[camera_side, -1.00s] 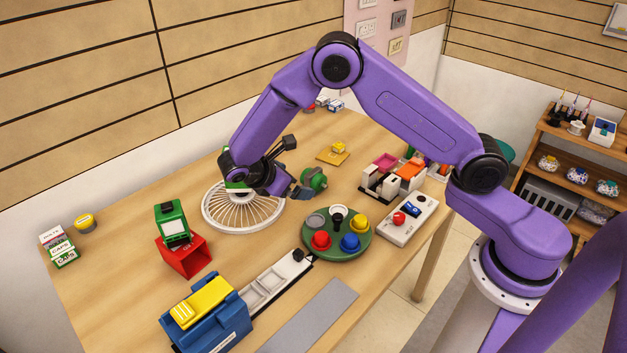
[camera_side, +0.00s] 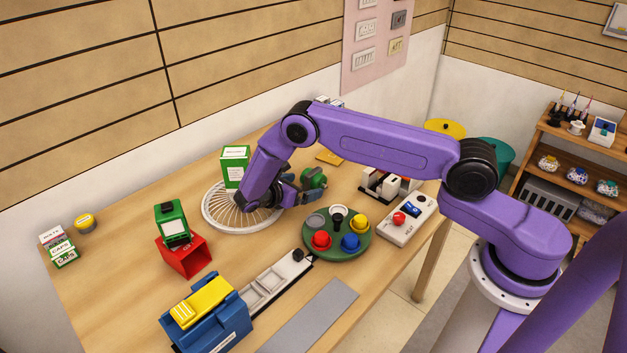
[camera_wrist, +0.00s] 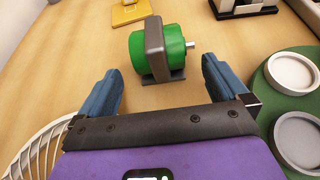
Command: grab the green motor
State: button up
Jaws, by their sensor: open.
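The green motor (camera_wrist: 174,44) stands on the table in the wrist view, a green cylinder with a dark grey bracket and a short metal shaft pointing right. In the side view the motor (camera_side: 314,178) is partly hidden by my gripper. My gripper (camera_wrist: 163,75) is open and empty, with one blue finger at lower left and one at lower right of the motor. The motor lies just beyond the fingertips, roughly centred between them. In the side view my gripper (camera_side: 300,192) is low over the table, right beside the motor.
A white wire fan guard (camera_side: 222,212) lies to the left, under my wrist. A green round tray (camera_side: 337,245) with coloured knobs is close in front. A green-and-white box (camera_side: 235,166) stands behind the arm. A yellow plate (camera_wrist: 130,12) lies beyond the motor.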

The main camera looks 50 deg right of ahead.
aim_at(306, 183)
jog(key=shift+x, duration=2.2)
jog(key=shift+r, duration=0.1)
jog(key=c, duration=1.5)
jog(key=shift+o, duration=0.2)
